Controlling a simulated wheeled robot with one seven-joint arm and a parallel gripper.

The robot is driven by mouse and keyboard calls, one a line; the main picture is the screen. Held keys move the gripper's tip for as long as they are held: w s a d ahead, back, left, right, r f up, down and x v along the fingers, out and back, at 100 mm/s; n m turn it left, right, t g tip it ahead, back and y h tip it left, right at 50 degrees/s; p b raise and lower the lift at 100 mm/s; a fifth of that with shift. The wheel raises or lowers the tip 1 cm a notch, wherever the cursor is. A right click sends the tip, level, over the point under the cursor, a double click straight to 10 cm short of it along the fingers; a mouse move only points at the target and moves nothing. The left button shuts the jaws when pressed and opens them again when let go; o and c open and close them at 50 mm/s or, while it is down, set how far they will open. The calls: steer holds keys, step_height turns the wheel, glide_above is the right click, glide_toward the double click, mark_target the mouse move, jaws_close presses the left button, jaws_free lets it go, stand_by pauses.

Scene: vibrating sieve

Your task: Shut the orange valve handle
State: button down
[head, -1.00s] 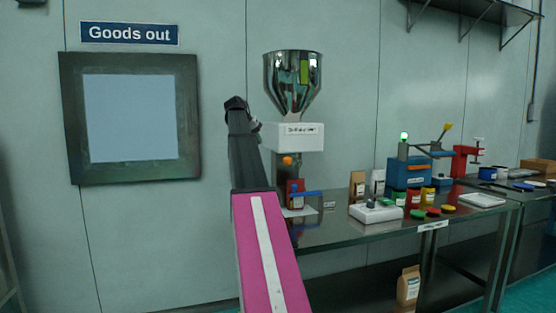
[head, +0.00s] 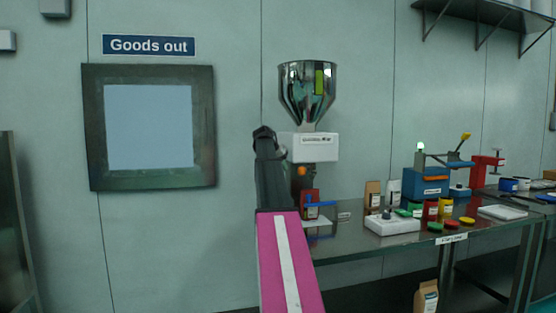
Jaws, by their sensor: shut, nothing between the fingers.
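The orange valve handle (head: 302,171) is a small orange knob under the white body (head: 315,147) of the hopper machine, right of my arm. A steel funnel hopper (head: 307,92) tops this machine. My arm reaches up and forward, a pink link then a dark one. My gripper (head: 281,153) is at the dark far end, left of the white body and up-left of the handle in the picture. It is shut and holds nothing visible. Its fingers are too small and dark to make out, and its depth from the machine is unclear.
A red and blue packet (head: 311,206) stands below the valve. A white scale (head: 391,224), coloured jars and lids and a blue press (head: 427,184) stand to the right on the steel table (head: 370,246). A framed panel (head: 150,181) hangs on the left wall.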

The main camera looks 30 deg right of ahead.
steer(key=shift+s+d+f, duration=0.15)
steer(key=shift+s+d, duration=0.5)
steer(key=shift+d, duration=0.2)
steer(key=shift+s+d+f, duration=0.1)
steer(key=shift+s+d, duration=0.55)
steer(key=shift+d, duration=0.15)
steer(key=s+d+n+t+y, duration=0.2)
steer(key=d+n, duration=0.4)
steer(key=d, duration=0.4)
steer(key=s+d+n+t+y, duration=0.2)
steer(key=s+d+n+t, duration=0.2)
steer(key=s+d+n, duration=0.3)
steer(key=shift+d+t, duration=0.3)
steer(key=shift+d, duration=1.15)
steer(key=shift+d+r, duration=0.1)
steer(key=shift+d, duration=0.05)
